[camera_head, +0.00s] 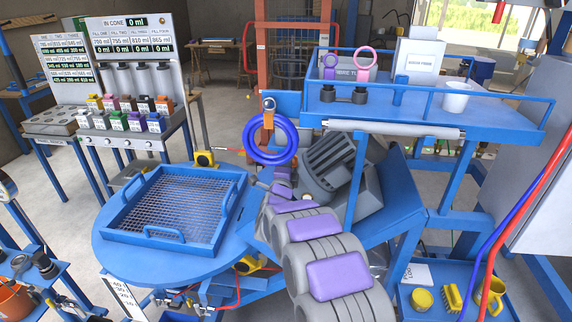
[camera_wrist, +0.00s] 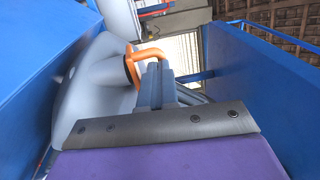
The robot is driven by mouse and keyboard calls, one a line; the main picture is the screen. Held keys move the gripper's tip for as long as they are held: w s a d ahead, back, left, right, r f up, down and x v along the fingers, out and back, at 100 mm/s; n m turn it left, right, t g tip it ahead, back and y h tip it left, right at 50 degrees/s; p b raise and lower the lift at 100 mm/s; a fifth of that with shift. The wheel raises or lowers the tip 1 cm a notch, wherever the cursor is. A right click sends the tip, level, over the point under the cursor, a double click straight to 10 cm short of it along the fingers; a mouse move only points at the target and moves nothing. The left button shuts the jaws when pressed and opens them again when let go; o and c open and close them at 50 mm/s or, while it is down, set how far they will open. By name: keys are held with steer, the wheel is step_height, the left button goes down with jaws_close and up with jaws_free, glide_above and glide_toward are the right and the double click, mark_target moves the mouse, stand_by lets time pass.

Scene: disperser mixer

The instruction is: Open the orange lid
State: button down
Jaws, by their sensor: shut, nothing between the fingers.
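An orange bent handle-like piece with a round orange edge (camera_wrist: 132,68) shows in the wrist view, set against a pale grey rounded body (camera_wrist: 90,85). I take it for the orange lid; it looks closed against that body, though my gripper covers part of it. My gripper (camera_wrist: 154,70) is shut and empty, with its tips close to the orange piece. I cannot tell whether they touch. In the head view my gripper is hard to make out beyond my arm, and the lid cannot be clearly told there.
A blue wall (camera_wrist: 265,85) stands close on the right in the wrist view. In the head view a blue ring (camera_head: 292,145) hangs ahead, a grey ribbed motor (camera_head: 340,165) sits right of my arm, and a mesh tray (camera_head: 175,205) lies left. A blue-railed shelf (camera_head: 425,110) stands right.

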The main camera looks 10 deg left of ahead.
steer(key=r+g+p, duration=0.1)
steer(key=w+r+g+p, duration=0.1)
steer(key=p, duration=0.1)
steer(key=shift+w+r, duration=0.15)
steer(key=shift+w, duration=0.15)
